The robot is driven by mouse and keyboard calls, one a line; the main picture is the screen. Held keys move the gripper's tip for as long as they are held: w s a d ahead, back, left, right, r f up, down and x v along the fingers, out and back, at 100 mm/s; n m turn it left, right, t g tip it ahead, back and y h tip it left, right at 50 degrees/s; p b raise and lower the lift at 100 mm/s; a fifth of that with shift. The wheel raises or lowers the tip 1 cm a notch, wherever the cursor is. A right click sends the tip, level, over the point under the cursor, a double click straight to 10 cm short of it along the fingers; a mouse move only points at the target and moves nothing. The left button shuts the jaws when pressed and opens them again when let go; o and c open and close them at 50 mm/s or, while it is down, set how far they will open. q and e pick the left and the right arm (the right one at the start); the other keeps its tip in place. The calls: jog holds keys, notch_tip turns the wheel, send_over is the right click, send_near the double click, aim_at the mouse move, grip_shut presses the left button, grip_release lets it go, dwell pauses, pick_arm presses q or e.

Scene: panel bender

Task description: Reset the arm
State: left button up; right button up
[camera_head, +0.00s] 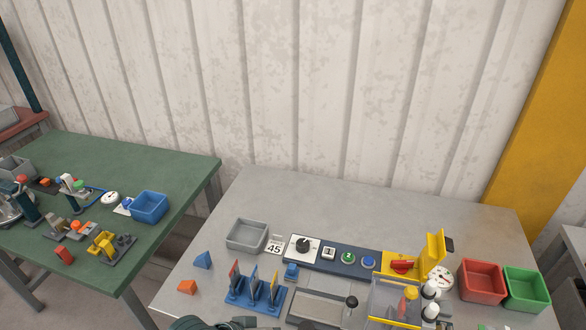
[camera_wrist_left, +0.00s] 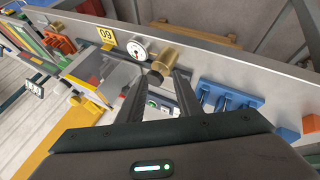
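The bender (camera_head: 315,308) stands on the grey table, with a lever topped by a black knob (camera_head: 351,301). A clear cover (camera_head: 393,300) with yellow edges is to the right of the knob. In the left wrist view a black knob (camera_wrist_left: 155,78) shows between and beyond the fingertips of my left gripper (camera_wrist_left: 158,82), next to a brass cylinder (camera_wrist_left: 166,54). The two fingers are apart with nothing visibly gripped; contact with the knob cannot be told. A dark part of my own arm shows at the bottom of the head view. My right gripper is not in view.
A control panel (camera_head: 335,258) with a dial and buttons runs behind the bender. A blue rack (camera_head: 256,296) stands to the left. Red (camera_head: 483,280) and green (camera_head: 526,288) bins are at right, a grey bin (camera_head: 246,234) at left. The table's back strip is clear.

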pick_arm(q)
jog(key=s+a+f+y, duration=0.2)
jog(key=s+a+f, duration=0.25)
jog(key=a, duration=0.25)
jog(key=s+a+f+m+g+y, duration=0.1)
jog(key=s+a+f+y, duration=0.15)
jog(key=s+a, duration=0.3)
jog(key=s+a+f+y, duration=0.2)
jog(key=s+a+f, duration=0.2)
jog(key=a, duration=0.4)
notch_tip(320, 180, down, 32)
jog(key=r+g+b, duration=0.1)
jog(key=b, duration=0.4)
jog(key=s+a+f+b, duration=0.1)
jog(key=s+f+b, duration=0.1)
jog(key=s+f, duration=0.7)
jog(key=s+a+f+g+b, duration=0.1)
jog(key=s+f+b, duration=0.2)
jog(key=s+f, duration=0.7)
notch_tip(320, 180, down, 6)
jog(key=shift+s+a+r+m+g, duration=0.1)
jog(key=shift+s+a+m+g, duration=0.1)
jog(key=shift+a+m+g, duration=0.15)
